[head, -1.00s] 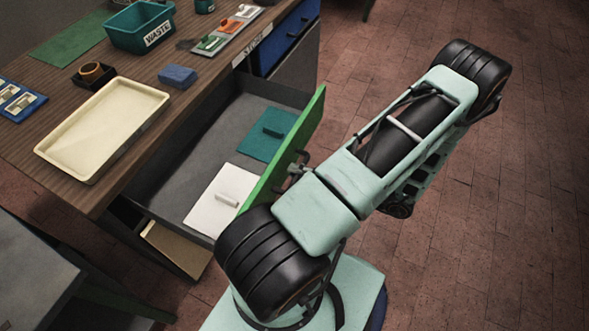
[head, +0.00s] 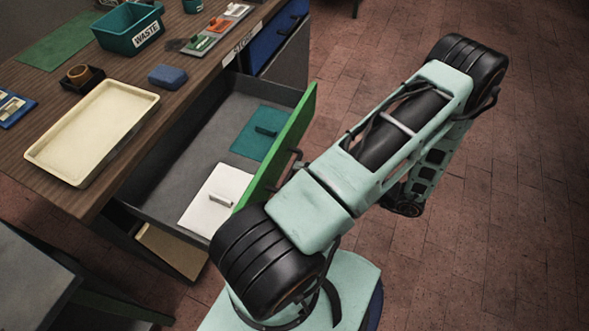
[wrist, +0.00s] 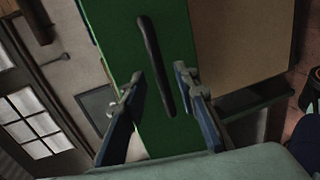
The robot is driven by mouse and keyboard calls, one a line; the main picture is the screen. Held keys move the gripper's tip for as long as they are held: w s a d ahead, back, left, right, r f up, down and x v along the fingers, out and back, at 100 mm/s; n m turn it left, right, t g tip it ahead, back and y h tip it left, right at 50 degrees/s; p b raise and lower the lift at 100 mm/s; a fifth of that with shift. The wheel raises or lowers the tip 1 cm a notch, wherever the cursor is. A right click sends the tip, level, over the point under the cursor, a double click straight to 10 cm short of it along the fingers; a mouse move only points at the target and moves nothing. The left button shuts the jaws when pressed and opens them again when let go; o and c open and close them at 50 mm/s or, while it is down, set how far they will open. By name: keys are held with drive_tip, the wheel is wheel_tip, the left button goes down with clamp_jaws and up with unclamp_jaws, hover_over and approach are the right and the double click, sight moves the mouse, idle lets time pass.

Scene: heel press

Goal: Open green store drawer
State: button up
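The green-fronted store drawer (head: 178,170) stands pulled well out of the bench in the head view. Its green front panel (head: 304,112) faces my arm. The drawer holds a teal piece (head: 256,146) and a white piece (head: 203,211), each with a handle. The dark bar handle (wrist: 154,62) runs down the green panel (wrist: 112,30) in the wrist view. My gripper (wrist: 158,80) is open, with one finger on either side of the handle and visible gaps to it. In the head view my arm mostly hides the gripper.
On the bench top are a cream tray (head: 55,174), a blue block (head: 168,76), a teal waste bin (head: 117,40) and a dark holder (head: 72,86). A blue drawer (head: 272,52) is shut beyond the green one. Open brick floor (head: 500,220) lies to the right.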

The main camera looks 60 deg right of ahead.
drive_tip(key=v, duration=0.8)
drive_tip(key=shift+d+r, duration=0.1)
